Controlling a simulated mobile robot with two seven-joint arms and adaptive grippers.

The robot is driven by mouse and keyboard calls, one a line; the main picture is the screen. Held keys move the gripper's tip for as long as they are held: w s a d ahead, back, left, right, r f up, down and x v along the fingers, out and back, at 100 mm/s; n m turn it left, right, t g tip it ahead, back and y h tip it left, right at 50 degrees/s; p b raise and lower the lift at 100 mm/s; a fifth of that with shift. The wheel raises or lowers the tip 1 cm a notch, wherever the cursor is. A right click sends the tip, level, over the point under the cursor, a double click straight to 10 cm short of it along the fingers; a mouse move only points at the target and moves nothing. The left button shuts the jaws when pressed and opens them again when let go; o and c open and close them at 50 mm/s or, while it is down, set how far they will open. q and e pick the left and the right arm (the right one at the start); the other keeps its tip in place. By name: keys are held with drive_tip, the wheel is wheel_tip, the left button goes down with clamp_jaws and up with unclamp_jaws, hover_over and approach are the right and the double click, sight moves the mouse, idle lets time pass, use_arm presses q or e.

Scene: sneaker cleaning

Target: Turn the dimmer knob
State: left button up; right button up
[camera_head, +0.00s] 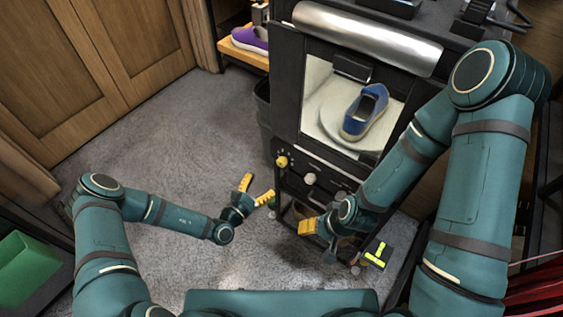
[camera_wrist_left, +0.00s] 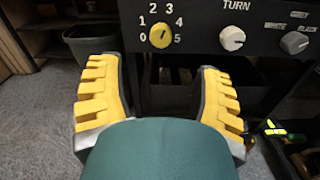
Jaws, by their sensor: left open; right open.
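The yellow round dimmer knob (camera_head: 282,161) is on the dark front panel of the cabinet, below its lit window, at the panel's left end. In the left wrist view the knob (camera_wrist_left: 161,36) sits inside a printed scale from 0 to 5. Its marker is too small to read surely. My left gripper (camera_head: 257,190) is open and empty, below and left of the knob, apart from it. Its two yellow fingers stand either side below the knob in the left wrist view (camera_wrist_left: 160,92). My right gripper (camera_head: 311,226) is open, low before the cabinet; its fingers show only partly.
A white TURN knob (camera_head: 310,178) and a grey switch knob (camera_wrist_left: 294,42) are right of the dimmer knob. A blue shoe (camera_head: 365,112) stands on a round plate behind the window. A dark bin (camera_head: 263,102) is left of the cabinet. Carpet at left is clear.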

sight(280, 164)
use_arm(q)
drive_tip(key=b+x, duration=0.2)
drive_tip(key=x, duration=0.9)
drive_tip(key=shift+w+d, duration=0.15)
drive_tip(key=shift+d, duration=0.05)
clamp_jaws()
